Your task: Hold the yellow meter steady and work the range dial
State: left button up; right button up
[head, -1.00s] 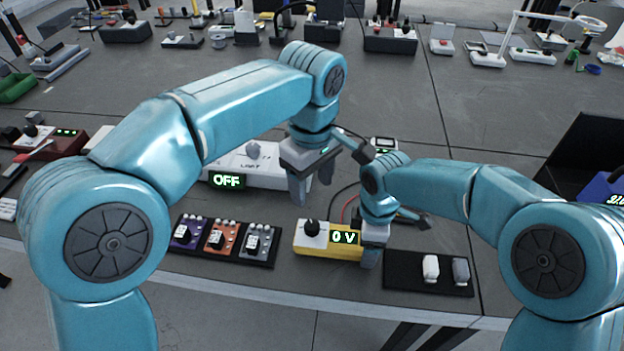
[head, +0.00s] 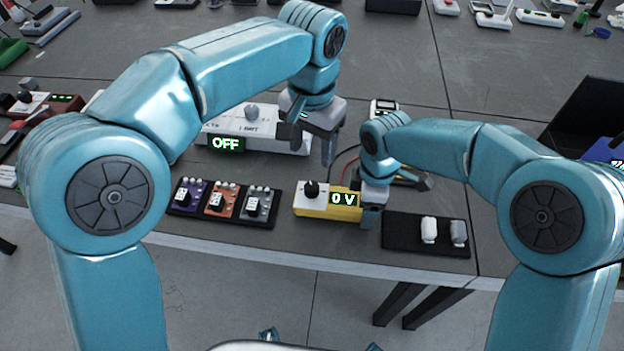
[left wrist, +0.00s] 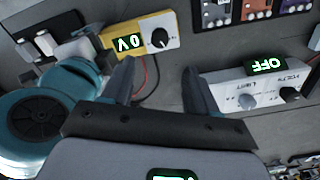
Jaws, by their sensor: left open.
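The yellow meter (head: 328,212) sits near the table's front edge, with a white panel, a black range dial (head: 312,190) and a green display reading 0 V. It also shows upside down in the left wrist view (left wrist: 125,27), with its dial (left wrist: 160,38) uncovered. My left gripper (head: 312,150) is open and empty, above and behind the meter; its two fingers stand apart in the left wrist view (left wrist: 158,80). My right gripper (head: 373,212) is at the meter's right end. Its fingers are partly hidden, so I cannot tell whether they clamp the meter.
A white unit (head: 265,127) reading OFF stands behind, close to my left gripper. A black strip with several coloured modules (head: 222,203) lies left of the meter. A black tray (head: 400,235) with two small blocks lies right. Red and dark leads run behind the meter.

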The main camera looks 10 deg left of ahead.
aim_at(312, 185)
pick_arm(q)
notch_tip(312, 185, down, 11)
jog(key=shift+f, duration=0.1)
dwell(0.3)
jog(key=c, duration=1.1)
